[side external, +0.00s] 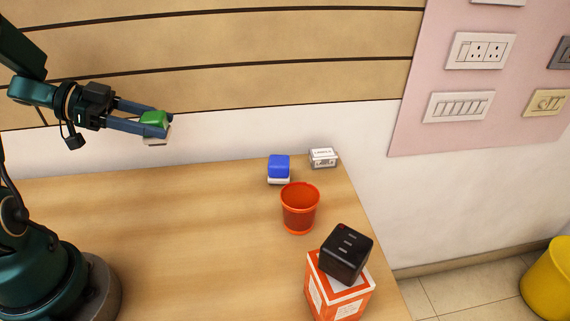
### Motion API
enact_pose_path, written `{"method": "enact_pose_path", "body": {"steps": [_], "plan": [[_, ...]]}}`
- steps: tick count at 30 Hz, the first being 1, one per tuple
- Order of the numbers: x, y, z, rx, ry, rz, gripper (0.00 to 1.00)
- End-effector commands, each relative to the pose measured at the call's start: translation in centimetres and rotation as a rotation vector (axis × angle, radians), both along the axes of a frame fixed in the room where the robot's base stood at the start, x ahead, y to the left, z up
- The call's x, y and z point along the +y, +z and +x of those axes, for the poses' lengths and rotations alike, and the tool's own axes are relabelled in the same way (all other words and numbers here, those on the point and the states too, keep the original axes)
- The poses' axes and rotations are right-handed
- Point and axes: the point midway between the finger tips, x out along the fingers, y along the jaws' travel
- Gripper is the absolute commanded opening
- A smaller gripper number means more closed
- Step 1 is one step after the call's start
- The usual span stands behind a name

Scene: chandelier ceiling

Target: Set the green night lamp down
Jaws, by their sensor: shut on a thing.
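The green night lamp (153,117) has a green top and a pale base. It is between the fingers of my gripper (150,124), at the upper left of the side external view. My gripper is shut on it and holds it in the air, clear of the wooden table (190,230). The fingers hide part of the lamp's middle.
A blue lamp (279,168) with a white base stands towards the table's back right, next to a small white box (323,158). An orange-red cup (300,209) is in front of it. A black cube (346,252) sits on an orange-and-white box (338,294). The table's left and middle are clear.

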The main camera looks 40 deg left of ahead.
Motion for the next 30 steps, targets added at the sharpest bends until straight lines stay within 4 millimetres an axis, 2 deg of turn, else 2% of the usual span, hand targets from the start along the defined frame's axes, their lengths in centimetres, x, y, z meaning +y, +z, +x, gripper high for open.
{"method": "enact_pose_path", "body": {"steps": [3, 5, 8, 15, 21, 25, 30], "plan": [[1.3, -0.3, 0.4, -0.005, 0.01, 0.01, 0.0], [1.4, -0.7, 0.6, -0.004, 0.014, 0.008, 0.0], [0.3, -1.6, 1.2, 0.0, 0.014, 0.0, 0.0], [-4.1, -4.7, 4.0, 0.002, 0.012, 0.0, 0.0], [-7.1, -6.9, 6.0, 0.001, 0.014, 0.002, 0.0], [-8.0, -7.6, 6.6, -0.001, 0.017, 0.004, 0.0], [-8.1, -8.7, 6.8, 0.0, 0.02, 0.003, 0.0]]}}
